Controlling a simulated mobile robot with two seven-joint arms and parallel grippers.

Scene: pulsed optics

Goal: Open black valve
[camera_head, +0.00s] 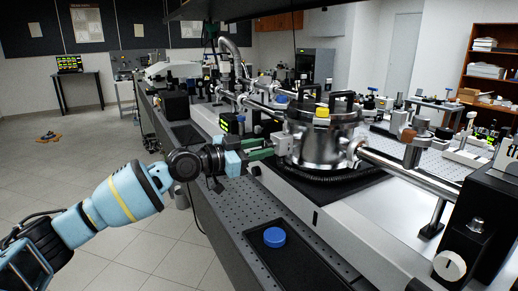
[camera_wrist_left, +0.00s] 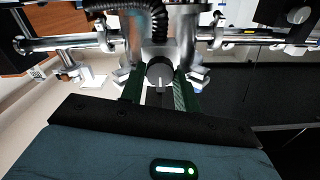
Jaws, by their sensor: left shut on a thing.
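The black valve (camera_wrist_left: 159,72) is a round dark knob with a pale line on its face, on the side of a shiny metal chamber (camera_head: 322,142). In the wrist view it sits between the two green fingers of my left gripper (camera_wrist_left: 159,88). In the head view, my left gripper (camera_head: 270,147) reaches in from the left with its fingers at the chamber's near left side. It is shut on the knob; the fingers largely hide the knob in this view. The chamber also shows at the top of the wrist view (camera_wrist_left: 180,30). My right gripper is not in view.
The chamber stands on a black base on a long optical bench (camera_head: 240,228), with metal pipes running left and right. A blue round cap (camera_head: 274,237) lies in a black tray at the front. A black box with a white knob (camera_head: 449,265) is at right. Open floor lies left.

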